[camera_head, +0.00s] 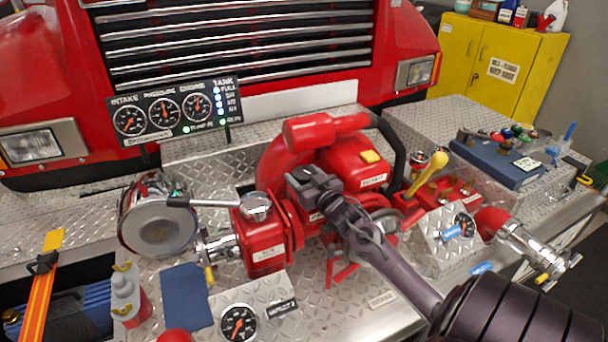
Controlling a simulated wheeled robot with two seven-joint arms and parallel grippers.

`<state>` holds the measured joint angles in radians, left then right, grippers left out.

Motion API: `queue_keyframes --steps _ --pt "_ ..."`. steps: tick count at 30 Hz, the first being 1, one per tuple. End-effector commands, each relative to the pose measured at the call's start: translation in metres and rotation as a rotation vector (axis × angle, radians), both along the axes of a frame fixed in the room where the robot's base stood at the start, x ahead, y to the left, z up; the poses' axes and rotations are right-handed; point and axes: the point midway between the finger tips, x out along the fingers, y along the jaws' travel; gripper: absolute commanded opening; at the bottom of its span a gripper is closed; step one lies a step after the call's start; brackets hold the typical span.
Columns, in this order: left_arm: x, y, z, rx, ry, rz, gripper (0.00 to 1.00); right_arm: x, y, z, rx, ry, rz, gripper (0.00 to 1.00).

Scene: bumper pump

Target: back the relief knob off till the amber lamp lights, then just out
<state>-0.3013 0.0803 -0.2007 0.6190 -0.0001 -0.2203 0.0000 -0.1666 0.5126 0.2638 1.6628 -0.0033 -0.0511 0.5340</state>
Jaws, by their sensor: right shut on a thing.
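My right gripper (312,182) comes in from the lower right over the red pump (320,150) in the middle of the bumper. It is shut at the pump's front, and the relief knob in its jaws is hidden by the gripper. No lit amber lamp shows; my gripper and wrist cover part of the pump's front. The gauge panel (163,113) behind the pump shows several dials, blue tank lights and green lamps. My left gripper is not in view.
A yellow-handled lever (428,172) and a chrome outlet (535,252) stand to the right.

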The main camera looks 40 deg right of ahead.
Motion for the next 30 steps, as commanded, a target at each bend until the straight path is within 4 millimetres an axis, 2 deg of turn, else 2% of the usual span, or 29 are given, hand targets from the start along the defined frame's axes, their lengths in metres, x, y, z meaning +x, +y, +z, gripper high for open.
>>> queue_keyframes --steps 8,9,13,23,26,30 --pt "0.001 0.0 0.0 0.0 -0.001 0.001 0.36 0.0 0.0 0.001 0.003 -0.003 0.003 0.38" --pt "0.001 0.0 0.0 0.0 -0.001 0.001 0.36 0.0 0.0 0.001 0.003 -0.003 0.003 0.63" --pt "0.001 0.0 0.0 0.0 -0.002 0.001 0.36 0.0 0.0 0.001 0.003 -0.003 0.003 0.8" --pt "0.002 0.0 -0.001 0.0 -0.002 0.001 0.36 -0.002 0.0 -0.001 0.002 0.0 0.002 0.81" --pt "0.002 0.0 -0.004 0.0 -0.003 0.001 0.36 -0.01 0.002 -0.002 0.002 0.0 0.003 0.81" --pt "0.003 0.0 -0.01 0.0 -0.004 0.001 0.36 -0.031 0.006 -0.004 0.002 0.002 0.002 0.81"
